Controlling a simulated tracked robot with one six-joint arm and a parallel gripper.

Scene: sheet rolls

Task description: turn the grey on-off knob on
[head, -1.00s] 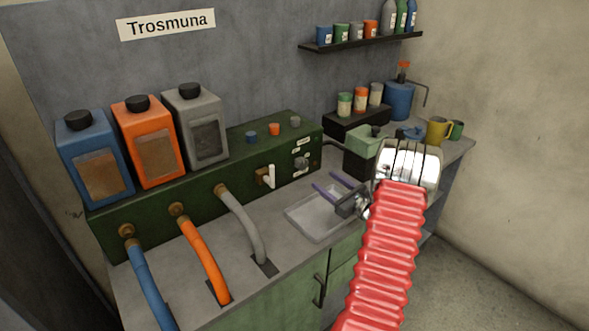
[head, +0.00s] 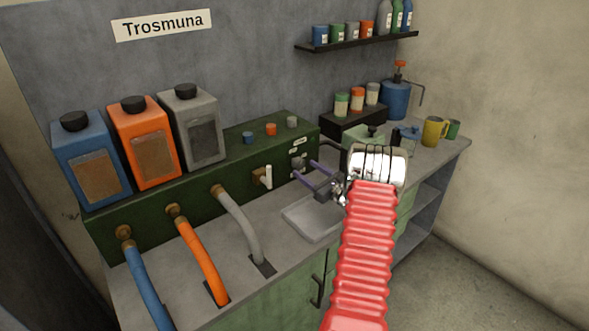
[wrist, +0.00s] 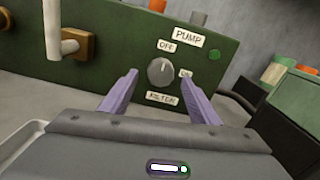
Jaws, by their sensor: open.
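The grey knob (wrist: 161,72) sits on the front of the green panel, between an "OFF" label (wrist: 167,46) at its upper left and an "ON" label (wrist: 186,73) at its right. Its pale pointer mark points roughly up. In the head view the knob (head: 298,163) is small, near the panel's right end. My gripper (wrist: 166,82) is open, with its two purple fingers apart on the left and right below the knob in the wrist view. The fingers look short of the knob; no contact is visible. In the head view the gripper (head: 315,168) points at the panel.
A white lever (wrist: 53,30) on a brass fitting is left of the knob. "PUMP" (wrist: 187,36) and "FILTER" (wrist: 162,98) labels are near it. A shallow tray (head: 312,222) lies below my gripper. A green box (head: 364,138) stands right of the panel.

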